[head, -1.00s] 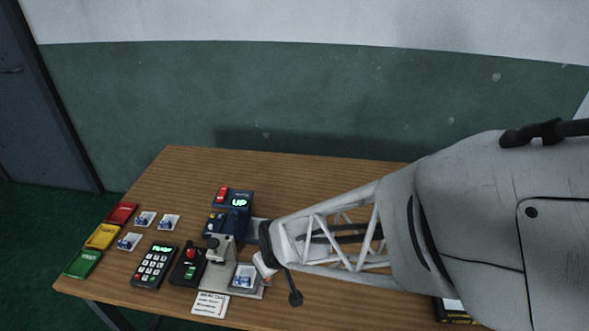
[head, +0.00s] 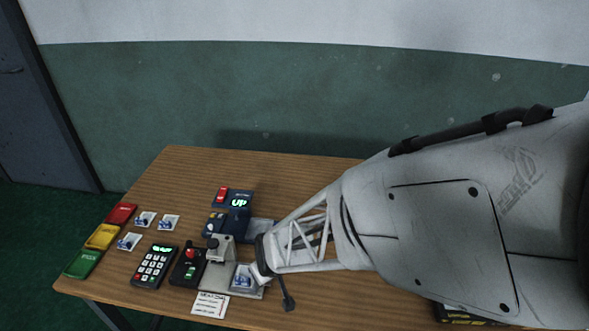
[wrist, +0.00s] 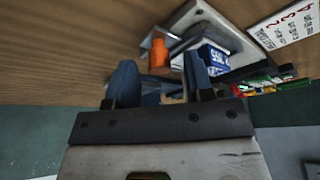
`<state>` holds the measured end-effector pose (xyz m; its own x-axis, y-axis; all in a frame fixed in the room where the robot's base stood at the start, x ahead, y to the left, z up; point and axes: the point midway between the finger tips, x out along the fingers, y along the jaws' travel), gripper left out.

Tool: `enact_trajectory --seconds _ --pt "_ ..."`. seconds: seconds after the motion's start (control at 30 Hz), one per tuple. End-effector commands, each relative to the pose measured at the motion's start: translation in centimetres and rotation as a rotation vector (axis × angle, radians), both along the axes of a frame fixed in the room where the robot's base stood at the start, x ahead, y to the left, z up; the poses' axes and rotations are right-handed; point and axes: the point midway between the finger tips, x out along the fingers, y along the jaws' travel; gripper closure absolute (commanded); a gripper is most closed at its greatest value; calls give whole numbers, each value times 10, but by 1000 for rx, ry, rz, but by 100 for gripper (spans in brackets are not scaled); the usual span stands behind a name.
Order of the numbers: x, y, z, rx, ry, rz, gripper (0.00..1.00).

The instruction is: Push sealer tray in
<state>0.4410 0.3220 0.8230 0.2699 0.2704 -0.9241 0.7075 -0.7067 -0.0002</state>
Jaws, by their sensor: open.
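The sealer (head: 219,246) is a grey press on a pale base plate (head: 212,279). Its tray (head: 232,289) sits at the right of the press, out in the open, with a small blue and white packet (head: 243,277) on it. My gripper (head: 259,262) is low at the tray's right end. In the wrist view my gripper (wrist: 162,82) shows two blue fingers apart, with an orange tab (wrist: 159,54) just beyond them and the packet (wrist: 212,60) behind the right finger. I cannot tell whether a finger touches the tray.
A blue unit reading "UP" (head: 232,213) stands behind the press. Left are a black box with a red knob (head: 188,266), a keypad (head: 154,266), several packets and red, yellow and green holders (head: 102,237). A printed card (head: 210,304) lies in front.

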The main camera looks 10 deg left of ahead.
Motion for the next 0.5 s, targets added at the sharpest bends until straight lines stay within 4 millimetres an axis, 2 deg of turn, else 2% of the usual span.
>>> enact_trajectory --seconds 0.4,0.43,0.5 --pt "2 2 -6 1 0 -1 52" --pt "2 2 -6 1 0 -1 54" --pt "2 2 -6 1 0 -1 64"
